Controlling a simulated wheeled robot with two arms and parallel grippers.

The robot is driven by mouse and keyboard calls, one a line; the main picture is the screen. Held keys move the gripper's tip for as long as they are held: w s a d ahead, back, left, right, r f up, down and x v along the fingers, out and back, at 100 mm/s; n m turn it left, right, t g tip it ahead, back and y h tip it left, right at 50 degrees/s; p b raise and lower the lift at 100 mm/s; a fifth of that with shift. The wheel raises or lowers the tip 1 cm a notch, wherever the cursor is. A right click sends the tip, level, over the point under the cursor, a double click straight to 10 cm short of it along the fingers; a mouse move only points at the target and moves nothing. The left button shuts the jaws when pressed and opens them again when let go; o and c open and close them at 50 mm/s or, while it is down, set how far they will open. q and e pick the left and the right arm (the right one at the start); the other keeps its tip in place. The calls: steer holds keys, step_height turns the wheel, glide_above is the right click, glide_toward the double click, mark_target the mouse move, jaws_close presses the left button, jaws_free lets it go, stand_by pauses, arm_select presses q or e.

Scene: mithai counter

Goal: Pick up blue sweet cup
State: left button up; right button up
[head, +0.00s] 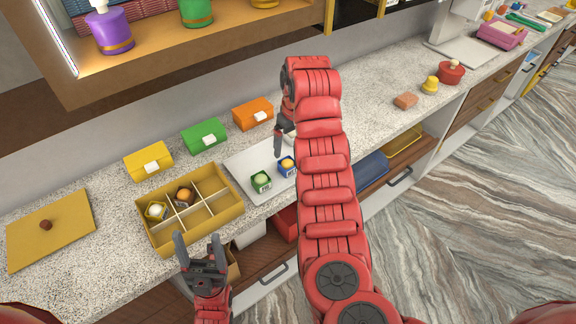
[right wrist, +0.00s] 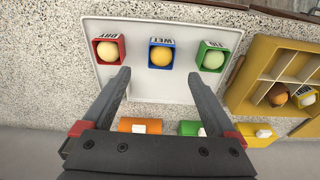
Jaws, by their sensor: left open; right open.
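The blue sweet cup (head: 286,165) holds a yellow ball and stands on a light tray (head: 242,167). In the right wrist view the blue cup (right wrist: 161,54) is between a red cup (right wrist: 108,50) and a green cup (right wrist: 212,57), each with a ball. In the head view the green cup (head: 261,181) shows, while the red cup is hidden by my right arm. My right gripper (right wrist: 159,76) is open and empty, its fingers pointing toward the blue cup, not around it. My left gripper (head: 200,245) is open and empty in front of the yellow divided box.
The yellow divided box (head: 236,207) holds two sweet cups in separate compartments. Yellow (head: 148,161), green (head: 205,136) and orange (head: 253,113) boxes line the back. A mustard board (head: 70,236) lies at left. A shelf (head: 150,50) overhangs the counter.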

mark_target(288, 161)
steer(key=f, duration=0.2)
steer(key=f+p, duration=0.1)
steer(key=f, duration=0.1)
steer(key=shift+w+a, duration=0.25)
steer(key=shift+w, duration=0.05)
steer(key=shift+f, duration=0.2)
steer(key=f+p, duration=0.1)
steer(key=f, duration=0.1)
steer(key=f+p, duration=0.2)
steer(key=shift+w+a, duration=0.1)
steer(key=shift+a, duration=0.1)
steer(key=shift+w+f, duration=0.1)
steer(key=shift+f, duration=0.4)
steer(key=c, duration=1.5)
steer(key=shift+o, duration=0.2)
